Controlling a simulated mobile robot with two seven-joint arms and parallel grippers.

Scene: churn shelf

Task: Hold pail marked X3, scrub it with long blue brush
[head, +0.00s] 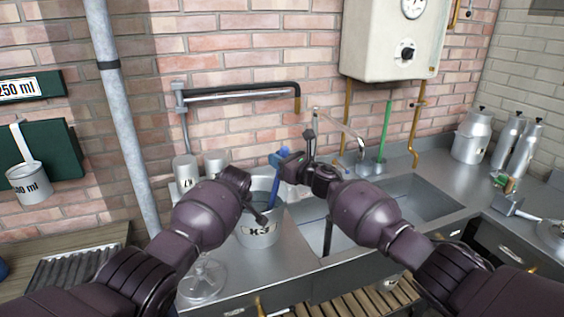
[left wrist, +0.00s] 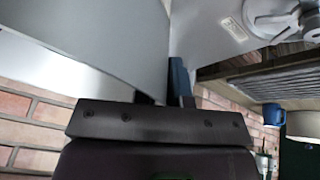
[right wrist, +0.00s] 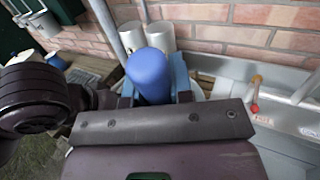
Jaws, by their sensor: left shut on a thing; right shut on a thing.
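The grey metal pail marked X3 (head: 258,232) stands upright on or just above the steel counter, left of the sink. My left gripper (head: 252,203) is shut on its left side near the rim; the pail's curved grey wall fills the upper left wrist view (left wrist: 90,45). The long blue brush (head: 275,186) stands tilted, its lower end inside the pail and hidden. My right gripper (head: 290,168) is shut on the brush's upper handle. The round blue handle end shows between its fingers in the right wrist view (right wrist: 151,76).
Two pale cans (head: 186,170) stand behind the pail. The sink (head: 405,195) is to the right, with a tap (head: 350,140) above it. A green-handled tool (head: 385,130) stands behind it. Metal churns (head: 472,138) stand far right.

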